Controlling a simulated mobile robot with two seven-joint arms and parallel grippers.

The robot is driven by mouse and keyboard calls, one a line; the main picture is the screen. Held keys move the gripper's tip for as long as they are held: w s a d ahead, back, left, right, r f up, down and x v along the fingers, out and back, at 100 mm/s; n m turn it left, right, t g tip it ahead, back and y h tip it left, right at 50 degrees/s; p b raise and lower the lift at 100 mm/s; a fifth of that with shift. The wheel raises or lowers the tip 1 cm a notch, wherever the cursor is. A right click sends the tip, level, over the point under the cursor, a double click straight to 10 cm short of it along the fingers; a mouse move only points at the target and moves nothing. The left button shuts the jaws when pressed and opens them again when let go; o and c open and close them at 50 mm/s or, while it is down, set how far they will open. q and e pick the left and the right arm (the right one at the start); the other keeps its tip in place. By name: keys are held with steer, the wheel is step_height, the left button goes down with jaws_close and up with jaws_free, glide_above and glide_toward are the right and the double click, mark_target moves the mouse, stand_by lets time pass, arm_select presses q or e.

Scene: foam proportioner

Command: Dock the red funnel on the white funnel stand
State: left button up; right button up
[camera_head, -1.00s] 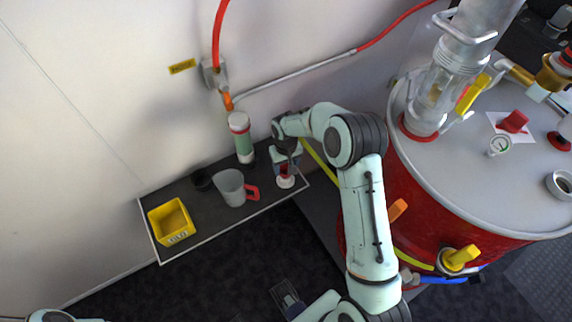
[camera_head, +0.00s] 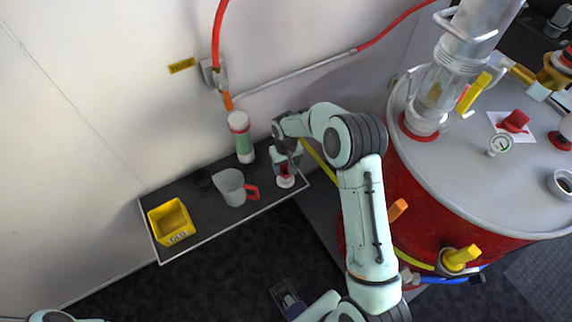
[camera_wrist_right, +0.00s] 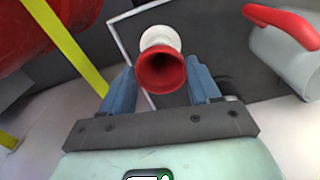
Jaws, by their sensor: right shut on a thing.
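The red funnel (camera_wrist_right: 160,72) is between the blue fingers of my right gripper (camera_wrist_right: 163,88), its wide dark mouth facing the wrist camera. My right gripper is shut on it. The white funnel stand (camera_wrist_right: 160,38) shows just beyond the funnel in the wrist view, in line with it. In the head view the stand's white base (camera_head: 285,182) rests at the right end of the dark shelf, with the red funnel (camera_head: 284,170) right above it below my right gripper (camera_head: 286,163). Whether the funnel is seated on the stand I cannot tell. My left gripper does not show clearly.
On the shelf (camera_head: 209,215) stand a grey jug (camera_head: 230,187) with a red handle, a yellow bin (camera_head: 171,222) and a green-and-white cylinder (camera_head: 241,138). The large red tank (camera_head: 400,200) is to the right. A yellow hose (camera_head: 318,160) passes close by my right gripper.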

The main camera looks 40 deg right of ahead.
mark_target(286, 169)
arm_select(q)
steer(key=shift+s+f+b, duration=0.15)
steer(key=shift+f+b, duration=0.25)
arm_select(e)
steer(key=shift+f, duration=0.65)
steer(key=o, duration=0.7)
steer(key=shift+o, duration=0.2)
steer(key=shift+r, duration=0.1)
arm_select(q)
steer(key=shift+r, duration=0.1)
arm_select(e)
steer(key=shift+r, duration=0.1)
steer(key=shift+r+p, duration=1.95)
steer(key=shift+r, duration=1)
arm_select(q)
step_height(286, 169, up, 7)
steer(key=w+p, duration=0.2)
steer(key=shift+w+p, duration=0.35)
arm_select(e)
step_height(286, 169, up, 5)
steer(key=shift+f, duration=0.1)
